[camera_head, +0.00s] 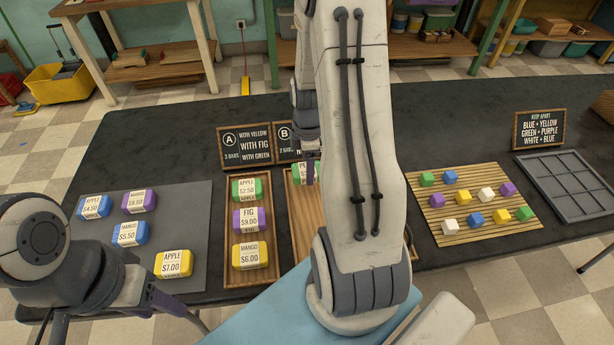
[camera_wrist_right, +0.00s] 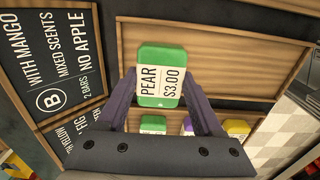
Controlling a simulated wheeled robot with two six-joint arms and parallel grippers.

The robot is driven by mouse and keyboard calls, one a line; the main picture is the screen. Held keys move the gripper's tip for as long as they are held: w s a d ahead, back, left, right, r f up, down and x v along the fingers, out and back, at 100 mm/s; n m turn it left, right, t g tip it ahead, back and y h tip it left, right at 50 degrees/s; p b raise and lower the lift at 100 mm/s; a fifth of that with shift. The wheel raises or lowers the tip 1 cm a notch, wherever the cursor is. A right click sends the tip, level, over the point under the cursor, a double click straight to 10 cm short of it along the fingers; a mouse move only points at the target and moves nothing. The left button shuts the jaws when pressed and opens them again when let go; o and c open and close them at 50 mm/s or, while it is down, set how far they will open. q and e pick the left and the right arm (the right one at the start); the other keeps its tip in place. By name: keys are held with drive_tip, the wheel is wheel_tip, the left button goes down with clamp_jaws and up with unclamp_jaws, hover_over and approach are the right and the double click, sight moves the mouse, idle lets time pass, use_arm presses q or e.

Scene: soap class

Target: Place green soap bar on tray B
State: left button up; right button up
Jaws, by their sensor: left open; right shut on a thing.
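My right gripper (camera_head: 305,180) is shut on a green soap bar (camera_wrist_right: 162,62) labelled PEAR $3.00. In the right wrist view both fingers (camera_wrist_right: 162,95) are at the sides of the bar. The bar is over wooden tray B (camera_wrist_right: 215,65); I cannot tell whether it touches the tray floor. In the head view the green bar (camera_head: 299,173) shows only partly beside tray B's left edge (camera_head: 296,215), and my right arm hides much of the tray. My left gripper (camera_head: 150,298) is open and empty at the front left, near the grey mat.
Tray A (camera_head: 233,283) holds green, purple and yellow bars. The grey mat (camera_head: 190,205) has several wrapped bars. Signs A (camera_head: 245,145) and B (camera_head: 287,140) stand behind the trays. A slatted board (camera_head: 436,200) with coloured cubes and an empty grey divided tray (camera_head: 568,185) are right.

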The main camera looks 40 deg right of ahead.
drive_tip(key=shift+w+f, duration=0.15)
drive_tip(key=shift+f, duration=1.95)
drive_tip(key=shift+f, duration=0.2)
drive_tip(key=o, duration=1.5)
drive_tip(key=shift+c, duration=0.2)
drive_tip(key=shift+r, duration=0.1)
